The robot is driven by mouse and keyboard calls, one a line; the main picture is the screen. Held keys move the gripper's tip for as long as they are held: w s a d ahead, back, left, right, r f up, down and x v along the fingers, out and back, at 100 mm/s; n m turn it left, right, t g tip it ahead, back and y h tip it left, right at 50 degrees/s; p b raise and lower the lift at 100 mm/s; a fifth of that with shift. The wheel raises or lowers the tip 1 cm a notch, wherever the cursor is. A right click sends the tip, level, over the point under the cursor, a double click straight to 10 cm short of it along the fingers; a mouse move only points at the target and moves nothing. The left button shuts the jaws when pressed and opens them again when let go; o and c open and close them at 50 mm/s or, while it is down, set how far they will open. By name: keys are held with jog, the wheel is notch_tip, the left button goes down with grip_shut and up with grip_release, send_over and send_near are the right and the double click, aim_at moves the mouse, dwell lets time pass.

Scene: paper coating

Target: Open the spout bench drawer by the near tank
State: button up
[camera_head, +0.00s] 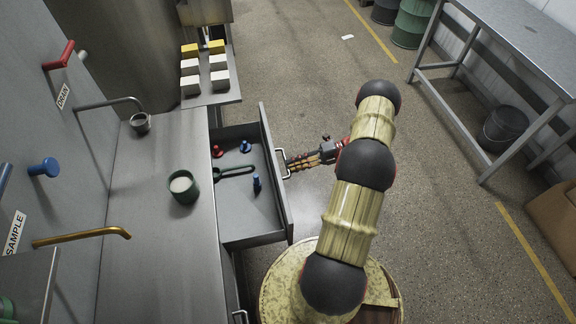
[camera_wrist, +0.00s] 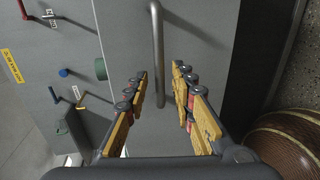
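The spout bench drawer (camera_head: 245,215) stands pulled out from the bench in the head view, with its front panel (camera_head: 275,175) away from the bench. Its handle (camera_head: 283,163) is a bent metal bar; it also shows in the wrist view (camera_wrist: 157,45). My gripper (camera_head: 292,163) is at the handle, on the floor side of the drawer front. In the wrist view my gripper (camera_wrist: 160,80) has its fingers apart, with the handle bar between them. I cannot tell whether a finger touches the bar.
A green cup (camera_head: 183,187) stands on the bench top (camera_head: 150,260). A second handle (camera_head: 240,316) is below.

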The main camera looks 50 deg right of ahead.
jog(key=v, duration=0.9)
dwell(0.3)
